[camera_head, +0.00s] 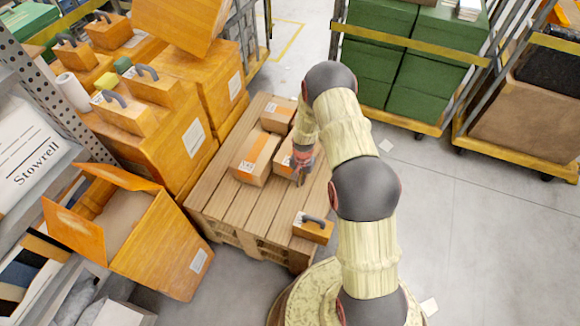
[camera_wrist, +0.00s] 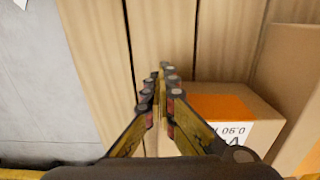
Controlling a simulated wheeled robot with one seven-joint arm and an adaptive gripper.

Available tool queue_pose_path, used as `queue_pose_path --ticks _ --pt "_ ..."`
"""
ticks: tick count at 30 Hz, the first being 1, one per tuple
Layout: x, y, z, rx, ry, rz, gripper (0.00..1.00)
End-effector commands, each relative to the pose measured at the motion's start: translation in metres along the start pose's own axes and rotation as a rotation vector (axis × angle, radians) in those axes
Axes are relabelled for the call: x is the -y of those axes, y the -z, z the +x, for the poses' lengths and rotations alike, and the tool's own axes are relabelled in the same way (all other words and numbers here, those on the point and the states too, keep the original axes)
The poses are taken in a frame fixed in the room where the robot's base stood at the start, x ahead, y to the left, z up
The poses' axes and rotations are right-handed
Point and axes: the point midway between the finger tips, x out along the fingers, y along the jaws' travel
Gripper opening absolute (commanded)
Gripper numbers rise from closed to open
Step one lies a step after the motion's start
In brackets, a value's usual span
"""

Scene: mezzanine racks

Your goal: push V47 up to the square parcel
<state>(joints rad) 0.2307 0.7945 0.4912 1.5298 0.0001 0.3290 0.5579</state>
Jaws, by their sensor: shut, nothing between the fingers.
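My gripper (camera_head: 300,176) is shut and empty, pointing down over the pallet. In the wrist view its fingertips (camera_wrist: 166,75) meet above the planks. Beside it, a small brown parcel (camera_head: 286,150) with an orange band and white label is partly hidden by my arm. The wrist view shows this parcel (camera_wrist: 240,97) just right of the fingers; its label is cut off, so I cannot confirm that it is V47. Whether fingers and parcel touch is unclear. A larger parcel (camera_head: 256,158) lies to its left, another (camera_head: 278,115) behind. I cannot tell which is the square one.
The wooden pallet (camera_head: 225,203) has bare planks in front. Stacked orange cartons (camera_head: 165,130) border the left. Carts with green crates (camera_head: 365,68) stand behind.

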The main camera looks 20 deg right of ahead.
Motion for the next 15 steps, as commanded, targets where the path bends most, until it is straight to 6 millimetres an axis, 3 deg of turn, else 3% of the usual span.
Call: queue_pose_path --ticks 8,15 --pt "0.0018 0.0085 -0.0013 -0.007 0.004 0.000 0.00" --pt "0.0012 0.0027 -0.0016 -0.004 0.002 0.000 0.00"
